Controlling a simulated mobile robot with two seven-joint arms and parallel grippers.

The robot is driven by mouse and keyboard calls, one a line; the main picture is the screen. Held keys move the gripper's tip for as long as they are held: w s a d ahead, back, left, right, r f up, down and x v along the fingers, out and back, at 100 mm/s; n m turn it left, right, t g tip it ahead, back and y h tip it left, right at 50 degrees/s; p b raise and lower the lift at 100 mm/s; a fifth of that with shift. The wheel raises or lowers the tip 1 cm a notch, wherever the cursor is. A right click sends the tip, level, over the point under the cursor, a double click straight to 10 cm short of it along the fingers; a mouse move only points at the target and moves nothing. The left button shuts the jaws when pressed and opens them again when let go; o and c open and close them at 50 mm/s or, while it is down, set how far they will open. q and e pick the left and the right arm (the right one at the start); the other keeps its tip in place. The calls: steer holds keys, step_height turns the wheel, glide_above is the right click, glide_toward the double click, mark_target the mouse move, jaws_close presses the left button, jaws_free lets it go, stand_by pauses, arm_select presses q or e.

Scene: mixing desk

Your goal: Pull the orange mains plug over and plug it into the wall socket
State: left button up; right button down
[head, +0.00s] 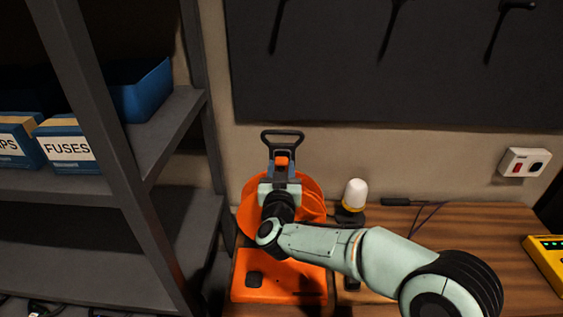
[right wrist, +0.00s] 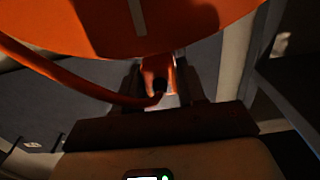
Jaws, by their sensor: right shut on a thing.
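The orange mains plug (head: 282,160) is between the fingers of my right gripper (head: 283,166), which is shut on it in front of the reel's black handle. In the right wrist view the plug (right wrist: 155,69) shows between the dark fingers (right wrist: 160,82), with its orange cable (right wrist: 70,75) curving off to the left. The orange cable reel (head: 312,200) is partly hidden behind my right gripper and arm. The wall socket (head: 525,162), a white plate with a red switch and a dark round outlet, is on the wall at the far right, well apart from the plug. My left gripper is not in view.
A grey shelf (head: 175,130) with blue boxes (head: 68,143) stands close on the left. A white-topped lamp or bottle (head: 354,194) and a dark cabled item (head: 397,201) are on the wooden desk (head: 470,225). A yellow device (head: 545,262) lies at right.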

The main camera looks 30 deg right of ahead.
mark_target(281, 170)
steer(key=shift+b+v, duration=0.3)
steer(key=shift+v, duration=1.75)
steer(key=shift+w+d, duration=0.1)
steer(key=shift+w, duration=0.05)
